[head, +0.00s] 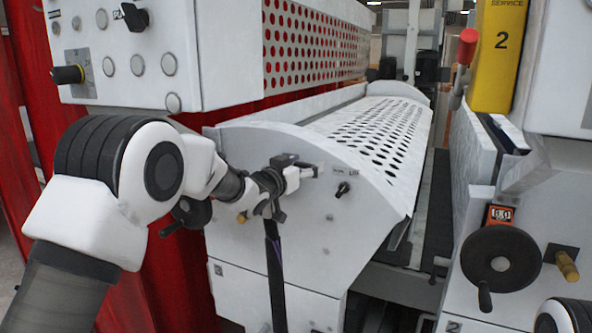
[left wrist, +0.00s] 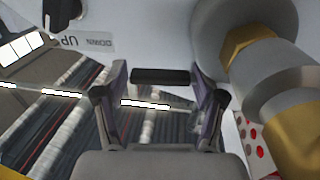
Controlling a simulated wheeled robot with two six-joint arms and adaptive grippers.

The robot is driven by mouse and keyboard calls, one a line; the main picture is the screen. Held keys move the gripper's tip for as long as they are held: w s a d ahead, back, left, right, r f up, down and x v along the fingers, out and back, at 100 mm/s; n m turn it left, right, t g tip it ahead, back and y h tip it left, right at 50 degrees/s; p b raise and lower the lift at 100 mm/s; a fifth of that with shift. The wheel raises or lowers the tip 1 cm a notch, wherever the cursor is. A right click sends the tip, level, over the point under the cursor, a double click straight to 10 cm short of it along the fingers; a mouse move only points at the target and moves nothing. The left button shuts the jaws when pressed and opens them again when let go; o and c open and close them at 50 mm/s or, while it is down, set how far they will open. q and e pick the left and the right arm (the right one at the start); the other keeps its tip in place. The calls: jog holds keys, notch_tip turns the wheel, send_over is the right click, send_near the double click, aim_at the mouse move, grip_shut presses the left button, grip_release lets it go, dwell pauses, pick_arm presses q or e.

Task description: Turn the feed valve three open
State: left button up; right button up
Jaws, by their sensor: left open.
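No label for feed valve three is readable, so I cannot tell which fitting it is. My left gripper (head: 292,176) is open in front of the white end panel (head: 270,245) of the middle unit. In the left wrist view, a short black bar (left wrist: 160,77) appears between the fingertips of my left gripper (left wrist: 160,90); I cannot tell if they touch it. A large grey and brass fitting (left wrist: 250,45) is close on the right of that view. In the head view, a small brass piece (head: 241,217) shows below my left wrist. My right gripper is out of view.
A black knob (head: 342,188) sits right of my left gripper, by a small label. A black handwheel (head: 190,212) is partly behind my left arm. The right unit carries a handwheel (head: 500,258) and a brass fitting (head: 567,266). A button panel (head: 120,55) is above.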

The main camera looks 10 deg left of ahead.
pick_arm(q)
jog(key=v, duration=1.1)
